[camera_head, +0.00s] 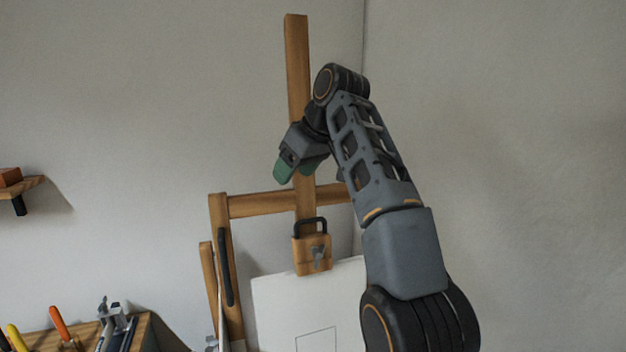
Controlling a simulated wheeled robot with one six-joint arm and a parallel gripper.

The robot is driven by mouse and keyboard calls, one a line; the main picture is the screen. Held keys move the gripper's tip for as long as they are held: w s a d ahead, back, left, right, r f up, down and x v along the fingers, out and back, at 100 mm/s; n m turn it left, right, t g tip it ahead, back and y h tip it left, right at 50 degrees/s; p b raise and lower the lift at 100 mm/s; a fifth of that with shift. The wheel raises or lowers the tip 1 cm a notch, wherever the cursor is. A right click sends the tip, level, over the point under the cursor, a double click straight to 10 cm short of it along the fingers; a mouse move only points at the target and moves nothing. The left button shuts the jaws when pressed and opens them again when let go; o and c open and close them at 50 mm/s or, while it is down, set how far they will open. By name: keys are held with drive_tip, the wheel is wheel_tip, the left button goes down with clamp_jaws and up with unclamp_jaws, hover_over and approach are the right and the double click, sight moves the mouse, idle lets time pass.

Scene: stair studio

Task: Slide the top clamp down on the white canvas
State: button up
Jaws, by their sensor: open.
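My gripper (297,172), with green fingertips, is open and empty. In the picture it is above the clamp, in front of the mast and apart from the clamp.
The easel's crossbar (262,204) and left leg (226,265) frame the canvas. A wooden tool bench (140,332) with several tools stands at the lower left. A small wall shelf (27,187) is at the far left. Bare wall fills the right side.

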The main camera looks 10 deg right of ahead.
sight(311, 219)
drive_tip(key=o, duration=0.5)
drive_tip(key=d+m+h, duration=0.2)
drive_tip(key=d+m, duration=0.1)
drive_tip(key=s+d+m+h, duration=0.1)
drive_tip(key=m+h, duration=0.1)
drive_tip(key=shift+d+r, duration=0.3)
drive_tip(key=shift+r, duration=0.1)
drive_tip(key=shift+c, duration=0.2)
drive_tip(key=shift+o, duration=0.5)
drive_tip(key=shift+s+d+f+m, duration=0.1)
drive_tip(key=shift+s+d+m, duration=0.1)
drive_tip(key=shift+m, duration=0.3)
drive_tip(key=b+x, duration=0.3)
drive_tip(key=x, duration=1)
drive_tip(key=shift+w+f, duration=0.15)
drive_tip(key=shift+f, duration=0.2)
clamp_jaws()
